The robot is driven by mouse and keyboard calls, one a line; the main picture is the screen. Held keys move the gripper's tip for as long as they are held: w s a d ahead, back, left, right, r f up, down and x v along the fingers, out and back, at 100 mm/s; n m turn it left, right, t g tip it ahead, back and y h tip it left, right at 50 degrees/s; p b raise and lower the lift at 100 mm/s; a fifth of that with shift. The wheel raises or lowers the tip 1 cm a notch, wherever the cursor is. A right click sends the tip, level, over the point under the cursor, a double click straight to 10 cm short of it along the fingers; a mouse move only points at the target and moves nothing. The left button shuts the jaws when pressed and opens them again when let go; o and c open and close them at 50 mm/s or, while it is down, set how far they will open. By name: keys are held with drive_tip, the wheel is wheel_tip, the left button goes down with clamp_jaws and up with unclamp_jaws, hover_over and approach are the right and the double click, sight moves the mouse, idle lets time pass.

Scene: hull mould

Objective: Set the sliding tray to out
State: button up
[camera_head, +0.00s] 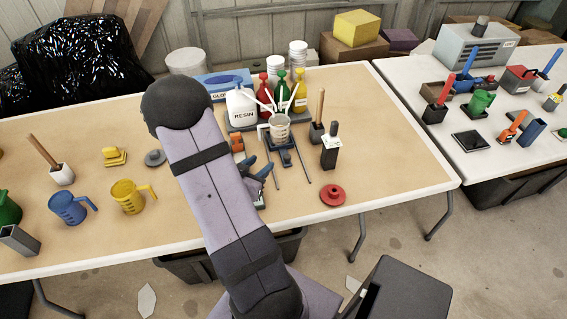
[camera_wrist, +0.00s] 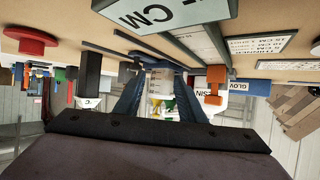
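Two dark parallel rails (camera_head: 301,166) run toward the table's front edge. A small dark blue tray-like piece (camera_head: 286,157) sits at their back end, under a pale cup with white sticks (camera_head: 279,130); I take it as the sliding tray. Its exact edges are partly hidden. My gripper (camera_head: 264,171) is at the left of the rails, low over the table. In the wrist view, my gripper (camera_wrist: 160,72) has its two blue fingers apart, with nothing seen held between them. I cannot tell whether a finger touches the tray.
An orange block (camera_wrist: 214,82) and a plate marked CM (camera_wrist: 160,12) are close to my fingers. A dark upright block (camera_head: 330,150) and a red knobbed disc (camera_head: 332,194) stand to the right. The resin jug (camera_head: 241,110) and bottles stand behind.

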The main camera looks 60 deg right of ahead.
sight(286, 157)
drive_tip(key=shift+m+g+h, duration=0.4)
drive_tip(key=shift+m+g, duration=0.1)
drive_tip(key=shift+g, duration=0.3)
drive_tip(key=s, duration=0.4)
drive_tip(key=shift+d+r, duration=0.3)
drive_tip(key=shift+d, duration=0.05)
drive_tip(key=shift+x, duration=3.7)
drive_tip(key=shift+w+a, duration=0.1)
drive_tip(key=shift+c, duration=0.5)
